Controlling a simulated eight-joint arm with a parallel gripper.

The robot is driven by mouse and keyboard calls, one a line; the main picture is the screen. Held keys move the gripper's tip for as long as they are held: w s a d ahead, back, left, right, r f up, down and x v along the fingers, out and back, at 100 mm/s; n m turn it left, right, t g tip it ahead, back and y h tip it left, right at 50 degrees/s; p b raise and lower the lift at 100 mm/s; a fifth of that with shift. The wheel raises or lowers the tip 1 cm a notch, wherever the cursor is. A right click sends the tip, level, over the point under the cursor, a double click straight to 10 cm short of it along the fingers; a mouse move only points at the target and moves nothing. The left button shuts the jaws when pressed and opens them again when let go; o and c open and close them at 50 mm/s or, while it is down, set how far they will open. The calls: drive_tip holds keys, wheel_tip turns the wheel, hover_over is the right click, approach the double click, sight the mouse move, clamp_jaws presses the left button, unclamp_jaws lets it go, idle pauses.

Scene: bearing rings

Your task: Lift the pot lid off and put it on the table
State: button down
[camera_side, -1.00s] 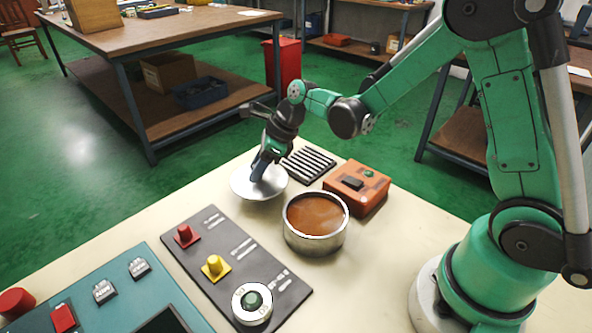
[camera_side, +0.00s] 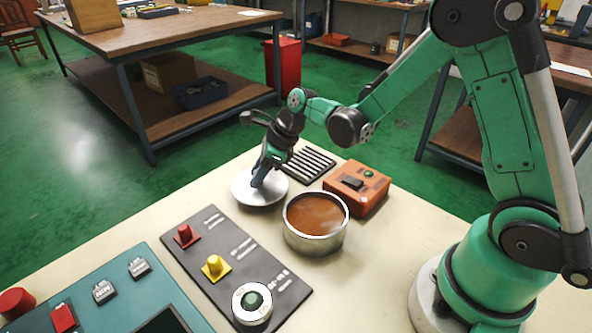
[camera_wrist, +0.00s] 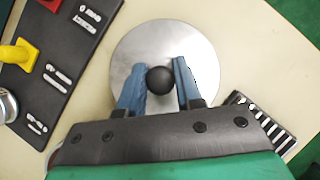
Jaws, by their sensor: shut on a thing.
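The pot lid (camera_side: 244,190) is a silver disc at the back left of the pot, at or just above the table (camera_side: 376,254); I cannot tell whether it touches. In the wrist view the lid (camera_wrist: 197,50) has a black ball knob (camera_wrist: 160,80) at its centre. My gripper (camera_side: 260,177) is over the lid, and in the wrist view its blue fingers (camera_wrist: 160,82) stand on both sides of the knob, shut on it. The pot (camera_side: 314,243) is uncovered and holds brown-orange contents.
An orange box with a switch (camera_side: 345,196) stands behind the pot. A black slatted plate (camera_side: 318,152) lies behind the lid. A dark panel with red and yellow knobs (camera_side: 228,243) lies in front of the lid. A teal console (camera_side: 105,316) is at the front left.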

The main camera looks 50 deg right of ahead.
drive_tip(key=shift+f, duration=0.75)
idle(0.8)
drive_tip(key=c, duration=0.5)
unclamp_jaws()
drive_tip(key=shift+r, duration=0.15)
drive_tip(key=shift+r, duration=3.65)
drive_tip(key=shift+s, duration=0.1)
